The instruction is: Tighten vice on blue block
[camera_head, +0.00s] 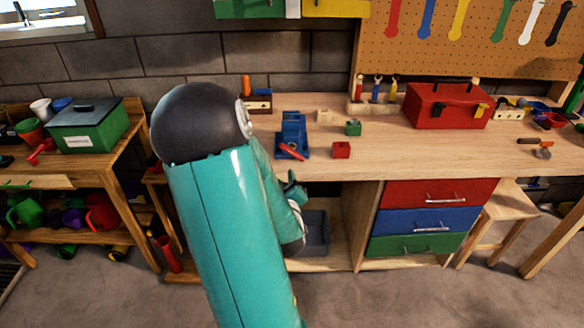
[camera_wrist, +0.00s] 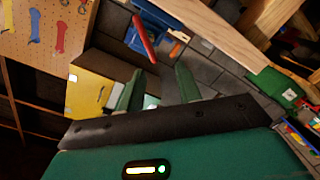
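A blue vice (camera_head: 292,132) stands on the workbench near its front edge, with a red handle (camera_head: 291,152) slanting across its front. In the wrist view the vice (camera_wrist: 172,47) and its red handle (camera_wrist: 143,38) are at the top, beyond the fingertips. I cannot tell a separate blue block from the blue vice. My gripper (camera_wrist: 160,76) is open, with its two green fingers apart and nothing seen between them. In the head view my gripper (camera_head: 292,183) is partly hidden by my arm, at the bench's front edge below the vice, apart from the handle.
A red block (camera_head: 341,150), a green block (camera_head: 353,128) and a wooden piece (camera_head: 323,116) are right of the vice. A red toolbox (camera_head: 445,108) stands further right. Coloured drawers (camera_head: 425,220) are below the bench (camera_head: 400,155). A green box (camera_head: 88,130) stands on the left shelf.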

